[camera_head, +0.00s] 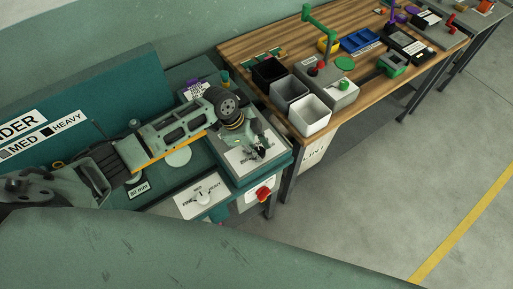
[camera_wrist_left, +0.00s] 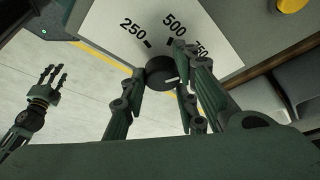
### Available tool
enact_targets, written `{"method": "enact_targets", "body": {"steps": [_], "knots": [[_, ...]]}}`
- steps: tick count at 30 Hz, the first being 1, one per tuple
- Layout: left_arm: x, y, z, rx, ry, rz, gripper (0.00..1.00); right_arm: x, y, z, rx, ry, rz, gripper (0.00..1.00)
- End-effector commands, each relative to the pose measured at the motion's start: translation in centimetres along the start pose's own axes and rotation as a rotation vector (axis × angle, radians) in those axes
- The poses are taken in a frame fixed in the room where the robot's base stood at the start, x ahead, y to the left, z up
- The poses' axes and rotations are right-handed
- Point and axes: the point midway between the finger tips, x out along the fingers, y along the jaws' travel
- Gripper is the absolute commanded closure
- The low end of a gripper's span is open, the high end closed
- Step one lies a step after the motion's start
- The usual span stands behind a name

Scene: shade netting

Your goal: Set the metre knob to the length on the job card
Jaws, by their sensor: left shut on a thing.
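The metre knob (camera_wrist_left: 160,73) is a black round knob on a white dial plate (camera_wrist_left: 107,18) marked 250, 500 and 750. My left gripper (camera_wrist_left: 158,78) has its fingers around the knob and is shut on it. A small white line shows at the knob's lower right edge; the exact setting is hard to tell. In the head view my left gripper (camera_head: 259,151) reaches down onto the white plate, hiding the knob. My right gripper (camera_wrist_left: 48,76) shows at the left of the wrist view, fingers apart and empty. A small card with purple (camera_head: 195,89) stands behind; its text is unreadable.
A second plate with a pointer knob (camera_head: 203,197) marked FINE to HEAVY lies in front, beside a red knob (camera_head: 263,194). A wooden table (camera_head: 240,48) with open bins (camera_head: 311,115) stands to the right. The floor further right is clear.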

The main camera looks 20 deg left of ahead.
Motion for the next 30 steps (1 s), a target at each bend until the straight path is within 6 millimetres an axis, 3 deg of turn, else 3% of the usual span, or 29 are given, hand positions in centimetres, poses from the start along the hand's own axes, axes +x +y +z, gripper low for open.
{"method": "enact_targets", "body": {"steps": [1, 4, 5, 9, 24, 30], "knots": [[0.5, 0.8, 0.1, 0.0, -0.004, 0.021, 0.98, 0.0, 0.1, 0.0, 0.0, 0.0, 0.001, 0.6], [0.5, 0.9, 0.1, 0.001, -0.004, 0.022, 0.98, 0.0, 0.1, 0.0, -0.001, 0.0, 0.001, 0.6], [0.5, 0.9, 0.1, 0.001, -0.003, 0.022, 0.71, 0.0, 0.1, 0.0, -0.001, 0.0, 0.001, 0.6], [0.5, 0.8, 0.1, 0.001, -0.003, 0.02, 0.6, 0.0, 0.2, 0.0, -0.001, 0.0, 0.002, 0.6], [0.0, 0.3, 0.0, 0.002, -0.001, 0.007, 0.6, 0.0, 0.4, 0.1, -0.002, -0.001, 0.004, 0.6], [-2.4, 0.1, 0.1, 0.004, -0.002, 0.004, 0.6, 0.0, 0.2, 0.1, -0.001, -0.001, 0.003, 0.6]]}}
